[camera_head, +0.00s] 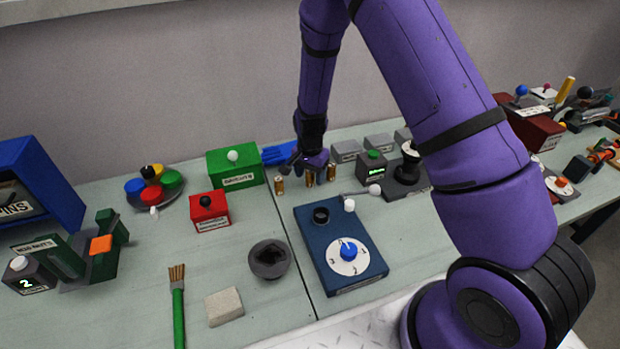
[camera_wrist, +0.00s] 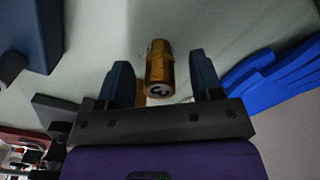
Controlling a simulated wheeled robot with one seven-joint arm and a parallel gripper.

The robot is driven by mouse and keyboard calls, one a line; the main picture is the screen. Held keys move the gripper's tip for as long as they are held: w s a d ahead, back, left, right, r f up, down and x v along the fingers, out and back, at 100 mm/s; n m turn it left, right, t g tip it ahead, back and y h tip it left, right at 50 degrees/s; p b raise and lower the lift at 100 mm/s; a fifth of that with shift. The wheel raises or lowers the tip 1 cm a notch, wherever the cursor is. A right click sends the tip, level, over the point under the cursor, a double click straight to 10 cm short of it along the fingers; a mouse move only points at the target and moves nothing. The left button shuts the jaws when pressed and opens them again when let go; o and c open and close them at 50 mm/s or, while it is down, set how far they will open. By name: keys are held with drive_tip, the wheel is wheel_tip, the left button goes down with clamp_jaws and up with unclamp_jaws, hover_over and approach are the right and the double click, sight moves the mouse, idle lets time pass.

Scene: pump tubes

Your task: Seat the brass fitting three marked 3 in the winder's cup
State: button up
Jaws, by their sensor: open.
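The brass fitting marked 3 (camera_wrist: 159,68) shows in the wrist view, its numbered end facing the camera. My gripper (camera_wrist: 162,80) is open, with one dark finger on each side of this fitting and a visible gap to both. More brass shows just behind it, partly hidden. In the head view my gripper (camera_head: 312,163) is low over a short row of brass fittings, one of them at the left end (camera_head: 279,185); their marks are too small to read there. The dark blue box with a dial, apparently the winder (camera_head: 345,278), has a black cup (camera_head: 321,214) on top.
A green box (camera_head: 235,167) and blue gloves (camera_head: 279,153) lie behind and left of the fittings. A grey stand (camera_head: 407,172) is on the right.

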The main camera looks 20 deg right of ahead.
drive_tip(key=shift+f, duration=0.7)
drive_tip(key=c, duration=1.1)
drive_tip(key=shift+r, duration=0.15)
